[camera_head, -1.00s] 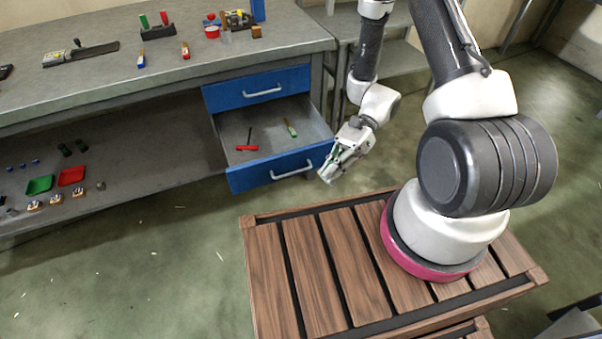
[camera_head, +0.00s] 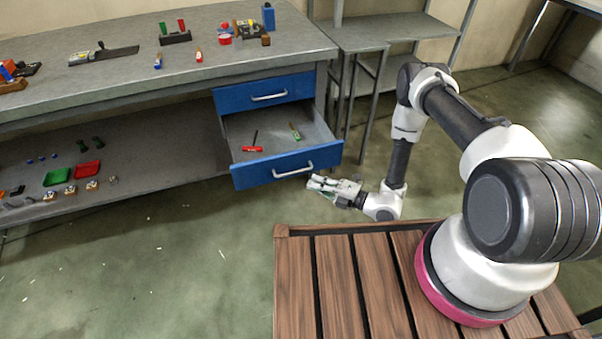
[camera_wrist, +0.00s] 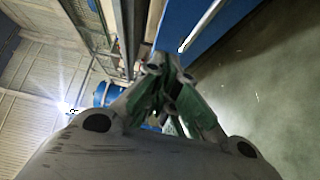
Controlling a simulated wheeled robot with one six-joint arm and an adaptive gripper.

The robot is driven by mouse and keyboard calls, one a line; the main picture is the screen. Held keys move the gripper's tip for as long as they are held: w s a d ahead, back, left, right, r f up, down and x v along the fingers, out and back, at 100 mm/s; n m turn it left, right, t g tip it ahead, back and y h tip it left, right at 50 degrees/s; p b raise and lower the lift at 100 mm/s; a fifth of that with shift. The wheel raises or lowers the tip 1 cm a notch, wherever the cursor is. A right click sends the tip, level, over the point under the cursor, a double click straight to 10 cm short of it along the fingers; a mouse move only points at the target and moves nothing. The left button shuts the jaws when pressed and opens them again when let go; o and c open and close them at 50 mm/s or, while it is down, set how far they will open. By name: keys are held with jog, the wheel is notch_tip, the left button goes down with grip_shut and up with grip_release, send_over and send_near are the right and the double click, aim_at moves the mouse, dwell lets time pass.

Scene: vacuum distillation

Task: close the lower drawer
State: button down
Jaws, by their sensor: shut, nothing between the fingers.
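The lower drawer (camera_head: 260,174) is blue-fronted with a silver handle (camera_head: 293,173). It stands pulled out from under the workbench, so its inside shows. A red-handled tool (camera_head: 252,149) and a green-and-yellow tool (camera_head: 295,131) lie in it. My gripper (camera_head: 312,183) is shut and empty, just in front of the right part of the drawer front. I cannot tell whether it touches it. In the wrist view, my gripper's fingers (camera_wrist: 168,82) point towards a blue face (camera_wrist: 185,25) with a bright handle bar.
The upper blue drawer (camera_head: 265,93) is shut. The workbench top (camera_head: 120,75) carries tools and blocks. A metal shelf rack (camera_head: 375,40) stands to its right. My slatted wooden base top lies in front. The green floor between is clear.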

send_near(274, 161)
jog(key=s+a, duration=0.2)
jog(key=a, duration=0.1)
jog(key=shift+w+a+r, duration=0.1)
jog(key=shift+w+a, duration=0.15)
jog(key=shift+w, duration=0.8)
jog(key=shift+w+a+r, duration=0.1)
jog(key=shift+w+a, duration=0.15)
jog(key=shift+w, duration=0.8)
jog(key=shift+w, duration=0.1)
